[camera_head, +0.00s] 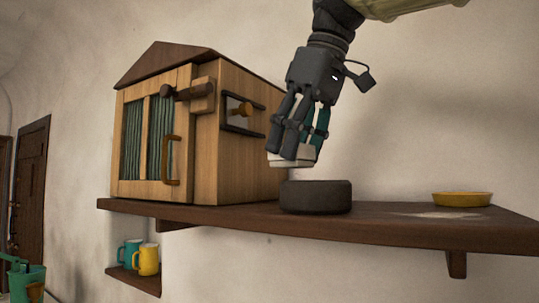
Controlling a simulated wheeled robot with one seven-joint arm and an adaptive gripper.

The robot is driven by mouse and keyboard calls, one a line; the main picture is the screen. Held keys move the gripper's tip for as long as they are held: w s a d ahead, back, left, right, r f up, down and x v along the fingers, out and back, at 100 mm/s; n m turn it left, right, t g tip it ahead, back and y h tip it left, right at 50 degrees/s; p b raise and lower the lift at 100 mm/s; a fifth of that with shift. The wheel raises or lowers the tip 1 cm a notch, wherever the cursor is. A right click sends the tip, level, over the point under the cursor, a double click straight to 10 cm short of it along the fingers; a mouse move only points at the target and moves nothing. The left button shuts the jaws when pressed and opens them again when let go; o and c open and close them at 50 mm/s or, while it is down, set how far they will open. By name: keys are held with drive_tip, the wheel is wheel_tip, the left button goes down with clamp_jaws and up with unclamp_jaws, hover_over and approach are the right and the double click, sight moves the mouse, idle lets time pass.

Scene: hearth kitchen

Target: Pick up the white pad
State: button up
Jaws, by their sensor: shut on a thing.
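The white pad (293,155) is a small pale block between the fingertips of my gripper (293,156) in the head view. My gripper points down and is shut on the pad, and its fingers hide part of it. The pad is above a dark round block (316,197) on the wooden shelf (390,222). A narrow gap seems to show between the pad and the dark block.
A wooden house-shaped cabinet (235,158) with a handle and latches stands close left of my gripper. A yellow dish (461,199) sits at the shelf's right, near a pale patch (440,215). Teal (130,254) and yellow mugs (148,260) stand on a lower ledge.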

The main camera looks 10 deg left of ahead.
drive_tip(key=s+d+b, duration=0.2)
drive_tip(key=s+d, duration=0.1)
drive_tip(key=d, duration=0.5)
drive_tip(key=shift+d, duration=0.4)
drive_tip(key=shift+s, duration=0.1)
drive_tip(key=o, duration=0.5)
drive_tip(key=c, duration=0.3)
drive_tip(key=shift+c, duration=0.2)
